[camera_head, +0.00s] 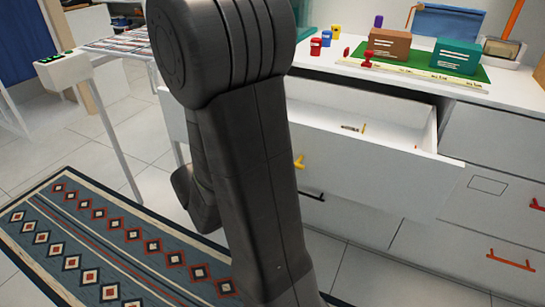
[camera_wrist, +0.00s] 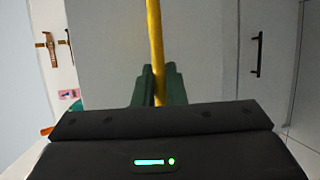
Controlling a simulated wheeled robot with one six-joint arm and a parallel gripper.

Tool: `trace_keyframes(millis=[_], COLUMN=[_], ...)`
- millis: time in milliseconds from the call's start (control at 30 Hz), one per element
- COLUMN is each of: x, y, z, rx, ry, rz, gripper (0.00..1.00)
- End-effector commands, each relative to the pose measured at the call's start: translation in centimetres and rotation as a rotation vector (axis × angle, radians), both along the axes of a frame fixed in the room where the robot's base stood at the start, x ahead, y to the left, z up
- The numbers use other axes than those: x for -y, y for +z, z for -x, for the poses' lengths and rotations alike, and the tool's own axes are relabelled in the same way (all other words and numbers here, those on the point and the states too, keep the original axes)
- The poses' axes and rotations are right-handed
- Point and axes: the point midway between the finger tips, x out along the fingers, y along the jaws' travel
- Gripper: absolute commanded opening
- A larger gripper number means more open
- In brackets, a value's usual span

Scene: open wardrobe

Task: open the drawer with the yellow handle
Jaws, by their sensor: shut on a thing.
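The white drawer (camera_head: 372,172) with the yellow handle (camera_head: 299,161) stands pulled out from the white cabinet, and its inside shows. Only one end of the yellow handle shows in the head view; my arm hides the rest. In the wrist view the yellow handle (camera_wrist: 155,35) runs down as a bar between the green fingers of my gripper (camera_wrist: 159,84). My gripper is shut on the handle, close to the drawer front. In the head view my arm hides the gripper.
A small item (camera_head: 352,128) lies inside the drawer. Boxes, including a green one (camera_head: 456,58), stand on the cabinet top (camera_head: 330,64). Other drawers have a black handle (camera_head: 313,196) and a red-orange handle (camera_head: 511,260). A patterned rug (camera_head: 110,245) covers floor at the left.

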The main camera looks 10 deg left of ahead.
Motion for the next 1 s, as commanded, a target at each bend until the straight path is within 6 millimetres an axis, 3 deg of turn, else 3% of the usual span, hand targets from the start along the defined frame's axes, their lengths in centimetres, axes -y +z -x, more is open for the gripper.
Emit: trace_keyframes(millis=[167, 200, 300, 667, 1000], x=[0.0, 0.0, 0.0, -0.2, -2.5], y=[-0.1, -0.1, 0.0, 0.1, 0.8], z=[0.0, 0.0, 0.0, 0.1, 2.6], rx=[-0.001, -0.001, -0.001, 0.001, 0.001], ry=[-0.001, -0.001, -0.001, 0.001, 0.005], rz=[0.000, 0.000, 0.000, -0.001, 0.000], gripper=[0.00, 0.15, 0.32, 0.32, 0.32])
